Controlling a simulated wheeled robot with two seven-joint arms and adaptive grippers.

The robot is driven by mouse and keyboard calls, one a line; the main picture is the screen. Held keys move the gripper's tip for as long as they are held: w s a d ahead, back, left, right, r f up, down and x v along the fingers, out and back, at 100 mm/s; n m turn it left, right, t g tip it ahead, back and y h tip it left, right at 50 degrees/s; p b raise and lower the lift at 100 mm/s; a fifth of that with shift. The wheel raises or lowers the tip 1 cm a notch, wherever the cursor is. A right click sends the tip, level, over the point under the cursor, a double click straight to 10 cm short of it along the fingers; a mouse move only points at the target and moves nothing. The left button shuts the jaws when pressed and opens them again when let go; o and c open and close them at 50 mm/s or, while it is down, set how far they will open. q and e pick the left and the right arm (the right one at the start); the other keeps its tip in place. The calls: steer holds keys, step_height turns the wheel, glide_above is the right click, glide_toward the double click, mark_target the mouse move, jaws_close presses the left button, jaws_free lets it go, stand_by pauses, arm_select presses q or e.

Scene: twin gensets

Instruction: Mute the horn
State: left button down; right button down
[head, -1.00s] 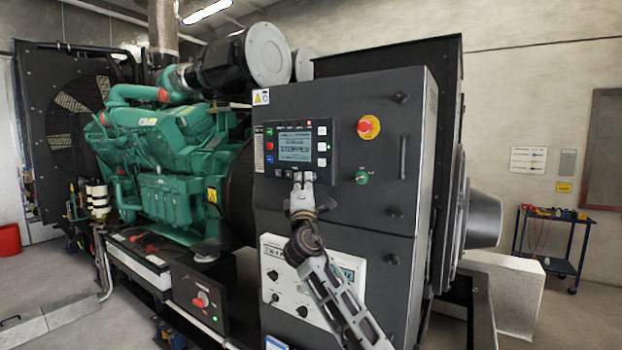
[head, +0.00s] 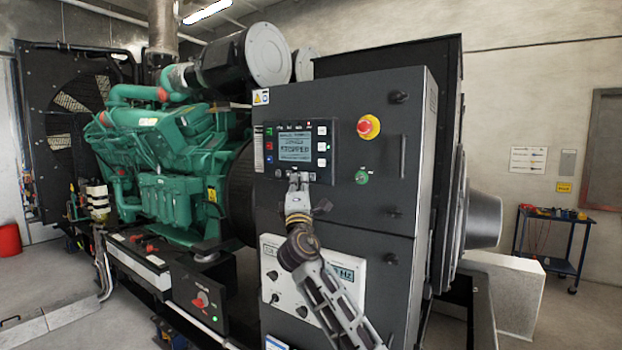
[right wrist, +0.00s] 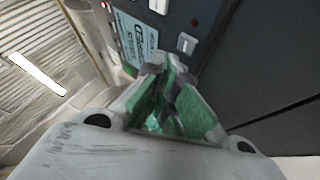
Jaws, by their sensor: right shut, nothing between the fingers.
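The controller panel (head: 322,132) is on the grey cabinet, with a lit screen (head: 295,143) and small buttons around it. My right gripper (head: 298,178) is shut and empty, with its fingertips at the panel's lower edge, below the screen. I cannot tell whether the fingertips touch a button. In the right wrist view the closed fingers (right wrist: 168,68) point at the controller, whose screen (right wrist: 135,38) and pale square button (right wrist: 187,44) show ahead of them. The gripper hides part of the panel's lower row. No horn can be made out. My left gripper is out of view.
A red emergency stop (head: 369,127) and a green-ringed switch (head: 361,177) sit right of the controller. A white instrument panel (head: 345,288) is below, partly behind my right arm. The green engine (head: 165,170) stands left. A tool cart (head: 553,240) is far right.

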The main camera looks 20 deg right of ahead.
steer(key=shift+s+a, duration=0.9)
steer(key=shift+a, duration=0.25)
steer(key=shift+s+a, duration=0.85)
steer(key=shift+a, duration=0.25)
